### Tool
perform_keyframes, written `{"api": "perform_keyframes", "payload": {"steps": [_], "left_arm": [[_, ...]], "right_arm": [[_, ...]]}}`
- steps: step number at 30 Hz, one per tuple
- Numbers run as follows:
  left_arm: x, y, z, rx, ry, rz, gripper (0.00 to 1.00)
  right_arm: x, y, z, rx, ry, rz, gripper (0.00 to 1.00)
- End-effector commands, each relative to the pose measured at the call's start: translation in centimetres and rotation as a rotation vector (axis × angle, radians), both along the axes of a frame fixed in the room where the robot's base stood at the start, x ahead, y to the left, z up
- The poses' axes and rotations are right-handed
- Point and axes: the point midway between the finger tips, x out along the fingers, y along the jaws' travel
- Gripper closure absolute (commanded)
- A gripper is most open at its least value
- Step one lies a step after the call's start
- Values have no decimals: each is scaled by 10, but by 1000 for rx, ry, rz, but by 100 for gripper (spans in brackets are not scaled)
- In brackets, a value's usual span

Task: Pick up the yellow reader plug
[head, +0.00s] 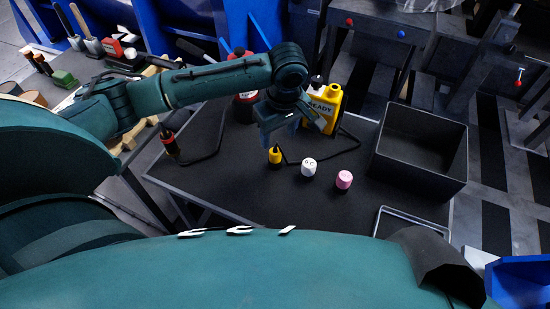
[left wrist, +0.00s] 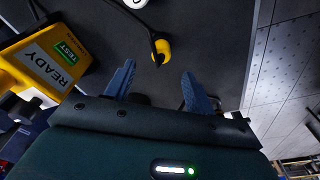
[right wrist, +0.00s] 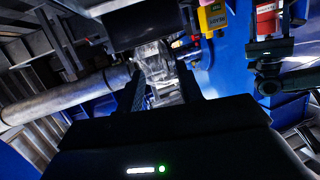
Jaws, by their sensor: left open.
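The yellow reader plug (head: 275,156) stands on the dark table, with a black cable running from it. It also shows in the left wrist view (left wrist: 161,51), just beyond the fingertips and between their lines. My left gripper (head: 281,131) is open and empty, above and slightly behind the plug, apart from it. Its two blue fingers (left wrist: 158,84) are spread wide. The yellow reader (head: 325,104) marked READY stands behind the plug, partly hidden by my left wrist. My right gripper (right wrist: 163,85) shows only in the right wrist view, fingers apart with nothing seen held.
A white cap (head: 308,168) and a pink cap (head: 344,180) stand right of the plug. A black open bin (head: 447,169) is farther right, with a shallow tray (head: 384,218) in front. A red-and-black plug (head: 170,145) stands at the table's left. The front middle is clear.

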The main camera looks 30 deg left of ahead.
Motion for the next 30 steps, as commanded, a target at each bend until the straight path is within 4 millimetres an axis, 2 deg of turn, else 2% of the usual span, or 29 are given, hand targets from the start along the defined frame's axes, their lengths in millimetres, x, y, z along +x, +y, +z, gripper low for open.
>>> {"api": "perform_keyframes", "payload": {"steps": [1,3,10,18,28,30], "left_arm": [[0,1,-12,0,1,1,46],[1,2,-20,0,0,0,46],[2,5,-36,-1,-1,0,46],[2,11,-75,-1,-2,-1,46],[2,11,-79,-1,-2,-2,46],[2,11,-79,-1,-2,-2,52]], "right_arm": [[1,1,-5,-5,-1,5,64],[1,2,-7,-11,1,9,64],[2,4,-13,-23,3,19,64],[6,9,-30,-57,8,42,64],[5,13,-33,-63,18,55,64],[5,13,-32,-62,18,55,64]]}}
